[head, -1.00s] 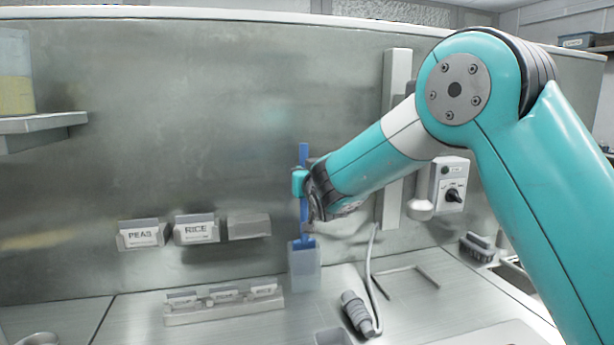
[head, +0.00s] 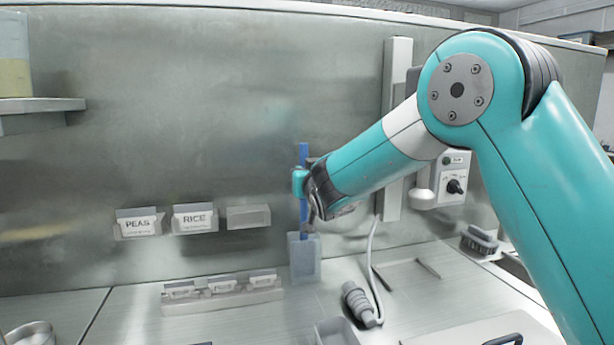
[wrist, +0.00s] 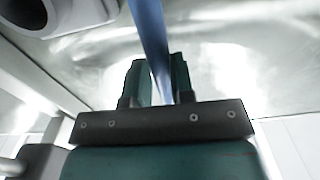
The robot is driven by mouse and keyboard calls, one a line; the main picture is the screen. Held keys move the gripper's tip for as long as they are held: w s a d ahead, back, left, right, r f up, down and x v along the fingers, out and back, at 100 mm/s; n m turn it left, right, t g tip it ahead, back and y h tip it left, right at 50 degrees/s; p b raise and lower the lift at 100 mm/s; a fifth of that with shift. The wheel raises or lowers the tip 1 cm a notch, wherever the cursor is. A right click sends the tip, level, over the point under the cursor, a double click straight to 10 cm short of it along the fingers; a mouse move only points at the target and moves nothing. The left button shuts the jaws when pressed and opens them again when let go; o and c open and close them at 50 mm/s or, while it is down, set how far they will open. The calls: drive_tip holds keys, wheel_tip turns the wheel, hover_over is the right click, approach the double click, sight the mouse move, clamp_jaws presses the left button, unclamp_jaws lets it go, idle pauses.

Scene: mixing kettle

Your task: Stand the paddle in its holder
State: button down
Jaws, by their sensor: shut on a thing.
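The paddle (head: 303,155) is a long blue bar standing upright. My gripper (head: 300,183) is shut around its shaft, and the blue shaft also shows between the dark teal fingers in the wrist view (wrist: 150,45). The holder (head: 304,262) is a grey-blue upright box on the counter against the back wall. The paddle's lower end is inside the holder or directly behind its front wall; its tip is hidden. The gripper is above the holder's rim.
A grey hand tool with a cable (head: 357,302) lies right of the holder. A rack of labelled cards (head: 222,296) stands to its left. Wall card holders (head: 194,220) hang above the rack. A brush (head: 479,238) lies at the right.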

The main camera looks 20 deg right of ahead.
drive_tip(key=shift+c, duration=2.1)
unclamp_jaws()
drive_tip(key=shift+s, duration=0.15)
drive_tip(key=s+b, duration=0.5)
drive_tip(key=s, duration=0.1)
drive_tip(key=shift+s, duration=0.4)
drive_tip(key=s+a+f+n+g+y+p, duration=0.1)
drive_tip(key=s+g, duration=0.5)
drive_tip(key=s, duration=0.7)
drive_tip(key=s+a+f+n+g+y+p, duration=0.1)
drive_tip(key=s+g, duration=0.5)
drive_tip(key=s, duration=0.7)
drive_tip(key=s+a+f+n+g+y+p, duration=0.2)
drive_tip(key=s+f+n+g+p, duration=0.2)
drive_tip(key=s, duration=0.8)
drive_tip(key=shift+s+a+f+n+g, duration=0.15)
drive_tip(key=shift+s+f+n+g, duration=0.35)
drive_tip(key=shift+f+g, duration=0.5)
